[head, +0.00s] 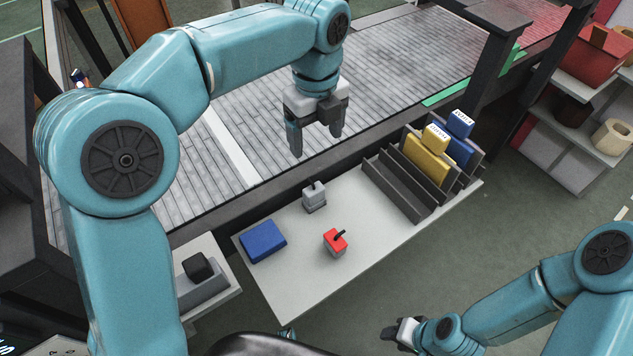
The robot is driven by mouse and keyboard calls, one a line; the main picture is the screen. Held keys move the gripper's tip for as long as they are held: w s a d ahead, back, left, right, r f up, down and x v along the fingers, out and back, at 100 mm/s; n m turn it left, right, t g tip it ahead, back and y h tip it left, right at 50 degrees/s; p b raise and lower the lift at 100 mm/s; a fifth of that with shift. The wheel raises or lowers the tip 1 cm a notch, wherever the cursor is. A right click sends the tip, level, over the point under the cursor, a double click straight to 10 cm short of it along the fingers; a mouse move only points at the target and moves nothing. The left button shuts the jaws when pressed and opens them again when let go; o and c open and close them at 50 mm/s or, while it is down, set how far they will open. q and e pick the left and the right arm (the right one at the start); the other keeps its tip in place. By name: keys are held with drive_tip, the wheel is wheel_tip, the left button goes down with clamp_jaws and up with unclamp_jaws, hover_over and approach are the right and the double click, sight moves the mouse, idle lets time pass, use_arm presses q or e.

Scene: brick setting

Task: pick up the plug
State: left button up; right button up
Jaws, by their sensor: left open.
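No thing is plainly marked as the plug. A small grey block with a dark stub on top (314,197) stands upright on the white table (300,290) and may be the plug. A red-topped pale block with a black peg (335,243) stands nearer me on the same table. My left gripper (317,144) is open and empty, pointing down. In the picture it appears above and behind the grey block, apart from it. My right gripper (392,336) is low at the bottom right, away from the blocks; its jaw opening is unclear.
A blue block (263,242) lies at the table's left. A dark slotted rack (397,190) at the right holds yellow (426,158) and blue (458,143) pieces. A conveyor (390,75) runs behind. A black piece (197,266) sits on a side stand. The table's front is clear.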

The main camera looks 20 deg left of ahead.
use_arm(q)
wheel_tip(320, 180, down, 2)
drive_tip(key=s, duration=0.1)
drive_tip(key=b, duration=0.1)
hover_over(314, 189)
wheel_tip(314, 189, down, 8)
drive_tip(key=shift+w+r, duration=0.1)
drive_tip(key=shift+r, duration=0.1)
drive_tip(key=shift+s+f, duration=0.2)
drive_tip(key=shift+f, duration=0.1)
wheel_tip(314, 189, down, 5)
drive_tip(key=shift+f+b, duration=0.1)
drive_tip(key=shift+b, duration=0.25)
drive_tip(key=shift+w+f, duration=0.15)
drive_tip(key=shift+f, duration=0.2)
drive_tip(key=shift+r, duration=0.1)
drive_tip(key=c, duration=1)
